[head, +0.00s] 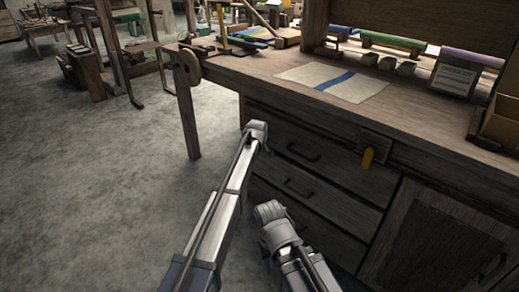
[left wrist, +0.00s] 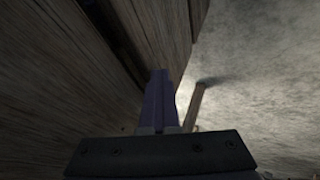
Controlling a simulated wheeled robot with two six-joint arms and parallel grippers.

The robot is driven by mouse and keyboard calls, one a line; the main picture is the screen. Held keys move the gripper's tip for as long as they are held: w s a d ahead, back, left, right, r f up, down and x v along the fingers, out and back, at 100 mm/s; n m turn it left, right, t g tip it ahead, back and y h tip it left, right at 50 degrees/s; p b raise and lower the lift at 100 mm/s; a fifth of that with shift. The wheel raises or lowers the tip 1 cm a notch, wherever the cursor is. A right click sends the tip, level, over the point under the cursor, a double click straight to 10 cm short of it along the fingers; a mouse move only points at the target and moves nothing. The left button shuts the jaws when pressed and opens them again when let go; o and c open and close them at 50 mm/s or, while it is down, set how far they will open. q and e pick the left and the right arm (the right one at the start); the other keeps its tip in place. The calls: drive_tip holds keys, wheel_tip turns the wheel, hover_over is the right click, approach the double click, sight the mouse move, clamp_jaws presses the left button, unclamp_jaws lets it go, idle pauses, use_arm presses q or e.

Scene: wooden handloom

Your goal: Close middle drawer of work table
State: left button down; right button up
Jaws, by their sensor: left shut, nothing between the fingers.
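The wooden work table (head: 235,68) has a stack of dark drawers below its top. One drawer front with a black handle (head: 303,152) sits above another front, the middle one by its place in the stack, with its own handle (head: 298,187). I cannot tell how far either sticks out. My left gripper (head: 257,127) is at the left end of the drawer stack, near the upper fronts; contact is unclear. In the left wrist view its fingers (left wrist: 160,100) are together and empty, beside dark wood boards. My right gripper (head: 268,210) is low before the drawers, its fingers hidden.
A cabinet door (head: 435,240) is right of the drawers. A cloth with a blue stripe (head: 335,80) lies on top. A table leg (head: 188,120) stands at left. The grey floor (head: 90,190) on the left is open.

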use_arm(q)
drive_tip(key=shift+w+d, duration=0.2)
drive_tip(key=shift+w, duration=0.05)
drive_tip(key=s+a+r+p, duration=0.4)
drive_tip(key=s+r+p, duration=0.4)
drive_tip(key=s, duration=0.1)
drive_tip(key=shift+s, duration=0.15)
